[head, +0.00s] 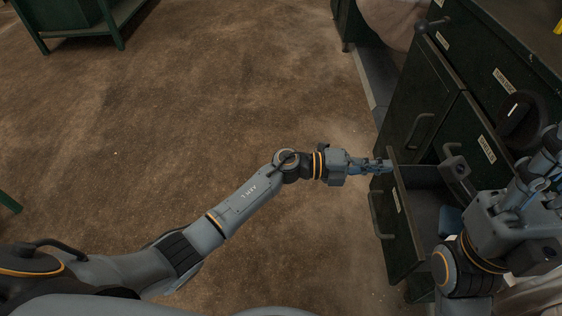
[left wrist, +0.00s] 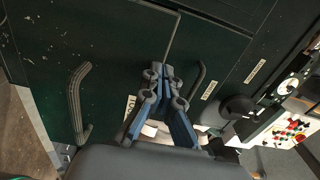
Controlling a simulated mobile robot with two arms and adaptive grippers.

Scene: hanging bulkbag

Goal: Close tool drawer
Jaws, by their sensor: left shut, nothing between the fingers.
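The tool drawer (head: 402,215) is in the dark green cabinet at the right of the head view. It is pulled open, with a label and a bar handle (head: 376,214) on its front. Its inside (head: 425,192) shows, with a blue item (head: 450,220) in it. My left gripper (head: 388,165) is shut and empty, with its fingertips at the far top corner of the drawer front; I cannot tell if they touch it. Its closed fingers (left wrist: 165,75) also show in the left wrist view. My right gripper (head: 540,160) is over the near right of the drawer; its finger opening is unclear.
The cabinet (head: 425,85) has another door handle (head: 418,132) and labels beside the drawer. A dark round knob (left wrist: 237,107) and a panel with coloured buttons (left wrist: 298,128) show in the left wrist view. The brown floor (head: 240,90) left of the cabinet is clear.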

